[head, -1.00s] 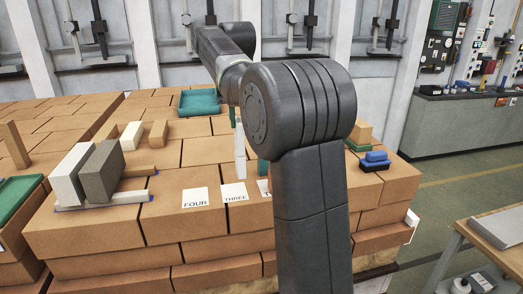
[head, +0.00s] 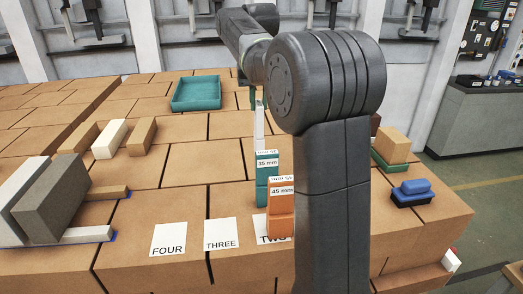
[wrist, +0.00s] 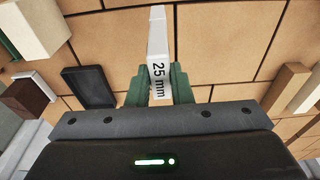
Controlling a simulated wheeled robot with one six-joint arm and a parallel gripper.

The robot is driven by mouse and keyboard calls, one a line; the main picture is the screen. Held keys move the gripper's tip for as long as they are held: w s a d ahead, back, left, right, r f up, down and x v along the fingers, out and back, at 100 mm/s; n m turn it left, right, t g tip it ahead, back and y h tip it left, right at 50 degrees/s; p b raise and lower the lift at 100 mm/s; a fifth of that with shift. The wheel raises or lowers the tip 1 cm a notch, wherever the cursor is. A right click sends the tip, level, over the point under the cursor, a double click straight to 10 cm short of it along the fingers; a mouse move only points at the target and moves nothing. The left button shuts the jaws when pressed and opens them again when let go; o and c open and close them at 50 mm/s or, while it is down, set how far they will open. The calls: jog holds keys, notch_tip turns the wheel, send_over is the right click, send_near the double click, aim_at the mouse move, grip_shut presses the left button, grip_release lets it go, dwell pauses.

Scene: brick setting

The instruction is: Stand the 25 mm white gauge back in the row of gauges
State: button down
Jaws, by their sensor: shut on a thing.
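My gripper (wrist: 160,88) is shut on the white gauge (wrist: 158,50), whose "25 mm" label faces the wrist camera. In the head view the white gauge (head: 260,122) hangs upright below my gripper (head: 257,98), just behind the 35 mm teal gauge (head: 267,190). I cannot tell whether its lower end touches the bricks. The 45 mm orange gauge (head: 281,222) stands in front of the teal one, at the TWO card (head: 264,238). My arm hides what lies to their right.
The cards THREE (head: 221,233) and FOUR (head: 168,239) lie left of the gauges, on bare brick. A teal tray (head: 197,95) sits farther back. Large white and grey blocks (head: 52,200) stand at left. A blue-topped block (head: 411,190) is at right.

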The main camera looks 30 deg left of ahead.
aim_at(259, 128)
notch_tip(259, 128, down, 8)
jog(key=shift+s+f+p, duration=0.1)
jog(key=shift+s+p, duration=0.05)
jog(key=shift+p, duration=0.15)
jog(key=c, duration=1.3)
grip_release()
jog(key=r, duration=0.4)
jog(key=s+d+r, duration=0.1)
jog(key=r, duration=0.7)
jog(key=shift+s+d, duration=0.15)
jog(key=shift+s, duration=0.05)
